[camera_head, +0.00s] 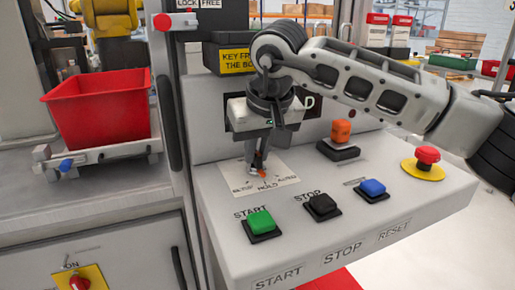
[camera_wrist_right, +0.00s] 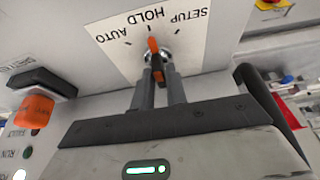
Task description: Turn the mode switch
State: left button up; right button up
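The mode switch (camera_wrist_right: 153,46) is a dark knob with an orange pointer on a silver base. It sits on a white label plate (camera_head: 280,183) marked AUTO, HOLD and SETUP. In the right wrist view the pointer aims at about HOLD. My right gripper (camera_wrist_right: 158,76) points down at the switch, with one grey finger on each side of the knob. The fingers look closed against it, with no clear gap visible. In the head view my right gripper (camera_head: 257,168) hides most of the switch. My left gripper is not in view.
Near the switch are green START (camera_head: 261,222), black STOP (camera_head: 322,205) and blue RESET (camera_head: 372,188) buttons, an orange knob (camera_head: 341,131) and a red emergency button (camera_head: 427,156). A red bin (camera_head: 100,110) stands left, beyond a grey post.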

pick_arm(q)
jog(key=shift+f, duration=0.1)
pick_arm(e)
grip_shut()
jog(key=m+h, duration=0.1)
jog(key=m, duration=0.2)
jog(key=m+h+p, duration=0.1)
jog(key=m, duration=0.1)
jog(key=shift+a+r+m, duration=0.15)
jog(key=shift+a+m, duration=0.05)
jog(key=shift+m, duration=0.2)
jog(key=shift+m+h+p, duration=0.5)
jog(key=shift+m+h, duration=0.1)
jog(key=shift+m, duration=0.6)
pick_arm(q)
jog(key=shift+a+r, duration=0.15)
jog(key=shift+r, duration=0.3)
pick_arm(e)
jog(key=shift+m, duration=0.3)
jog(key=o, duration=0.5)
grip_release()
jog(key=shift+o, duration=0.2)
